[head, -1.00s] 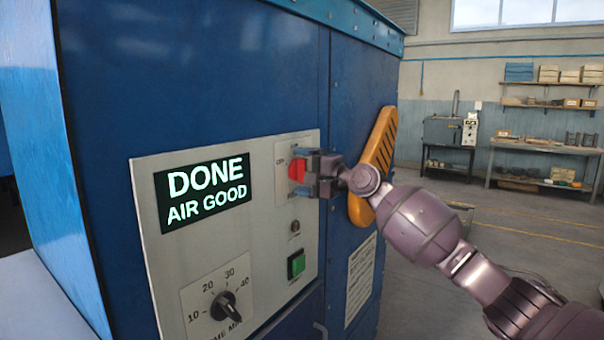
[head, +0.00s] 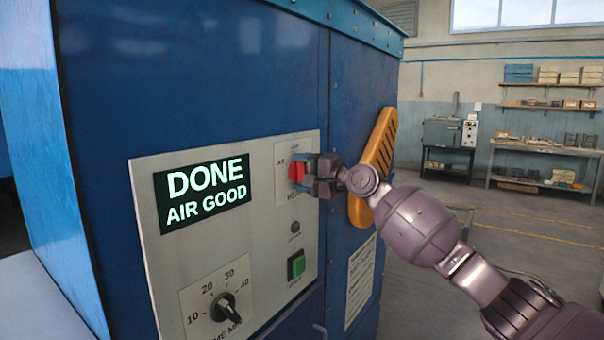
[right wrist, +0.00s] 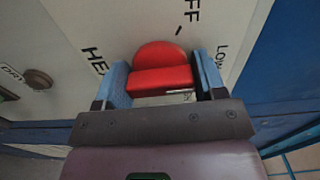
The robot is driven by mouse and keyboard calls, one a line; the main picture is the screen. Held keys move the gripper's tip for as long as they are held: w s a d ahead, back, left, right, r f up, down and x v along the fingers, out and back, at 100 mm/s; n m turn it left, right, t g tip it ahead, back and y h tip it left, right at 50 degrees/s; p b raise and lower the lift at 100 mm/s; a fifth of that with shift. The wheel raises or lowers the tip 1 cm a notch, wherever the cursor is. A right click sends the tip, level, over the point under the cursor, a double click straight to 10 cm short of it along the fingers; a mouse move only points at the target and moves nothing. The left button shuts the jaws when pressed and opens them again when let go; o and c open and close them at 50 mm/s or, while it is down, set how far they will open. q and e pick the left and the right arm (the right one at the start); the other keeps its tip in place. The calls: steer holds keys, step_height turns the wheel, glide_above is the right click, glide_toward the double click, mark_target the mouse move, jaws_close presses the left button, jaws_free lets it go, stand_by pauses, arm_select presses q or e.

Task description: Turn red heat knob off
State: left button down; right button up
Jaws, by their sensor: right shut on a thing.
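The red heat knob (head: 296,172) is on the upper right of the grey control panel (head: 265,240), on the front of the blue dryer. My right gripper (head: 302,170) is shut on the knob, with its arm coming in from the right. In the right wrist view, the red knob (right wrist: 162,70) sits between the two blue finger pads of the gripper (right wrist: 163,82). Labels reading "FF", "LOW" and "HE" are partly visible around it. Which mark the knob points to is hard to tell. My left gripper is not in view.
The display (head: 205,193) reads "DONE AIR GOOD". A black timer knob (head: 224,307) is at the lower left and a green button (head: 296,265) below the red knob. An orange handle (head: 379,152) stands close behind my gripper. Open floor lies to the right.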

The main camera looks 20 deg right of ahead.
steer(key=n, duration=0.1)
steer(key=n+b, duration=0.1)
steer(key=n, duration=0.1)
steer(key=shift+w+f+n, duration=0.1)
steer(key=shift+f+n, duration=0.2)
steer(key=n+b, duration=0.1)
steer(key=n, duration=0.1)
steer(key=shift+n, duration=0.4)
steer(key=shift+n+b, duration=0.75)
steer(key=shift+n, duration=0.45)
steer(key=shift+n+b, duration=0.3)
steer(key=shift+n, duration=0.6)
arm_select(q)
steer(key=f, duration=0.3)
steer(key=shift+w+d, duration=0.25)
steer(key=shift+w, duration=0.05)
arm_select(e)
steer(key=shift+r+n, duration=0.1)
steer(key=shift+n, duration=0.4)
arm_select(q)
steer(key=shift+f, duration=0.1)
arm_select(e)
steer(key=o, duration=0.9)
steer(key=shift+r, duration=0.1)
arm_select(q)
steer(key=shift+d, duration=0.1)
arm_select(e)
steer(key=shift+d, duration=0.1)
